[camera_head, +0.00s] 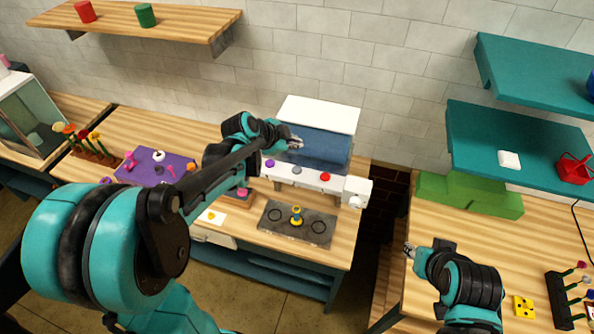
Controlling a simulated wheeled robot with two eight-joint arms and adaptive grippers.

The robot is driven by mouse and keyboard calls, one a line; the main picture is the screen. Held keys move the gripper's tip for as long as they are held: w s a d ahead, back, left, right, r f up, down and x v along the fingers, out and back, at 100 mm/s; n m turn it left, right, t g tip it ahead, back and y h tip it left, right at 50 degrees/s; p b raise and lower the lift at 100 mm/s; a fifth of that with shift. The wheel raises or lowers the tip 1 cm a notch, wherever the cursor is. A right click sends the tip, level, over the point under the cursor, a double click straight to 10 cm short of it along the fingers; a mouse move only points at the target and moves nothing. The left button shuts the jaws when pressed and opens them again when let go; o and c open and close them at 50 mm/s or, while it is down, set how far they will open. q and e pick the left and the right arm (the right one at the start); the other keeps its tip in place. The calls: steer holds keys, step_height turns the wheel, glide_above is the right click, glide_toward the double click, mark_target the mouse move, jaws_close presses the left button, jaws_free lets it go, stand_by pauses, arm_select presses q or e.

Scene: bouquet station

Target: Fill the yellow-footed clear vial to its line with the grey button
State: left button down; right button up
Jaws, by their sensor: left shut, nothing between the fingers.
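The dispenser (318,150) has a white top, a blue tank front and a white ledge with a purple button (270,163), a grey button (296,170) and a red button (325,177). The yellow-footed vial (296,216) stands on a dark plate (318,229) below the ledge, between two ring marks. Its clear wall, line and fill level are too small to make out. My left gripper (296,142) is shut and empty, in front of the tank and above the grey button in the picture. My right gripper (407,249) is over the right table, far from the vial; its fingers are too small to read.
A purple mat (157,167) with small items and a flower rack (88,150) are at left. A white knob box (356,191) adjoins the dispenser. A green block (470,196) and teal shelves (520,145) are at right. A dark gap separates the tables.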

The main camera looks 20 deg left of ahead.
mark_target(295, 171)
arm_select(q)
steer(key=shift+r+m, duration=0.1)
steer(key=shift+m, duration=0.3)
step_height(295, 171, down, 8)
steer(key=b, duration=0.6)
steer(key=shift+f+b, duration=0.45)
stand_by(1.0)
steer(key=shift+f+b, duration=0.4)
steer(key=shift+f+b, duration=0.55)
stand_by(0.6)
steer(key=shift+r, duration=0.15)
stand_by(0.3)
steer(key=shift+r+p, duration=0.7)
steer(key=shift+r, duration=0.15)
